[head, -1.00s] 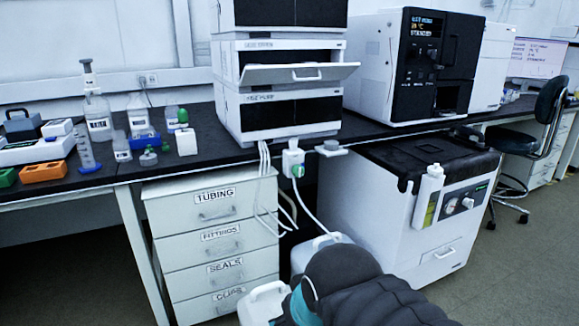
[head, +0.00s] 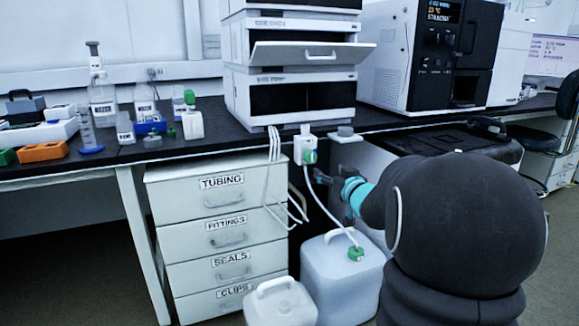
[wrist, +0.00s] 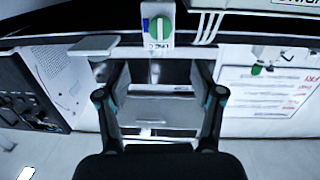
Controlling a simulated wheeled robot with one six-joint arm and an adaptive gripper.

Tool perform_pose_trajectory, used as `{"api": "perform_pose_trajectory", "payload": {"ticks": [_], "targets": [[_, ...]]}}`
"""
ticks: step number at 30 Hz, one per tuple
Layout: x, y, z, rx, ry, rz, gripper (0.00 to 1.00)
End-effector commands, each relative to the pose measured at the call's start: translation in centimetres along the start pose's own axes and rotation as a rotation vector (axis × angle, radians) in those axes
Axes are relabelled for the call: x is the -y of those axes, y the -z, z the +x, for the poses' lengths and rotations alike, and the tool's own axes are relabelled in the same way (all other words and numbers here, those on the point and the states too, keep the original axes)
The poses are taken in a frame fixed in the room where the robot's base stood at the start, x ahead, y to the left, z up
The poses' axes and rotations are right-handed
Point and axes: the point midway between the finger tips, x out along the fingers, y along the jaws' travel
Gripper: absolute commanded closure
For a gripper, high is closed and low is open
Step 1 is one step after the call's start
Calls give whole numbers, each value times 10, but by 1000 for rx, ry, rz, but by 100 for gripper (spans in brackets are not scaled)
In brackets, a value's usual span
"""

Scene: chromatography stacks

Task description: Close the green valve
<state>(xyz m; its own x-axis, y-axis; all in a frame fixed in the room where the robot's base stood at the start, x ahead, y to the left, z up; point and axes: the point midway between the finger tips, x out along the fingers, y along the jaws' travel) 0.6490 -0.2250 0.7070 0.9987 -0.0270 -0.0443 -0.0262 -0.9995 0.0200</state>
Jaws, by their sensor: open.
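The green valve (head: 309,157) is a round green knob on a white box (head: 305,142) at the bench's front edge, below the white instrument stack. In the wrist view the green valve (wrist: 160,28) shows at the top middle, beyond the fingertips, with a pale bar across its face and a label beside it. My gripper (head: 322,177) is just below and to the right of the valve in the head view. In the wrist view my gripper (wrist: 160,78) has its two fingers spread wide with nothing between them. The gripper appears apart from the valve.
A white tube runs from the valve to a white jug (head: 341,280) with a green cap. A smaller jug (head: 280,304) stands beside it. The drawer cabinet (head: 222,240) is to the left. A small shelf (head: 345,136) juts out right of the valve.

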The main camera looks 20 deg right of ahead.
Motion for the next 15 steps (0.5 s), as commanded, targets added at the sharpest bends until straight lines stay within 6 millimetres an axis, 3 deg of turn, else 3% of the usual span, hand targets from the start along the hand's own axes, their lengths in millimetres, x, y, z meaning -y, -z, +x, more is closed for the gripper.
{"api": "perform_pose_trajectory", "payload": {"ticks": [1,8,15], "targets": [[-5,-8,4,-14,18,7,33],[-8,-12,14,-45,64,20,33],[-5,-10,50,-45,64,19,33]]}}
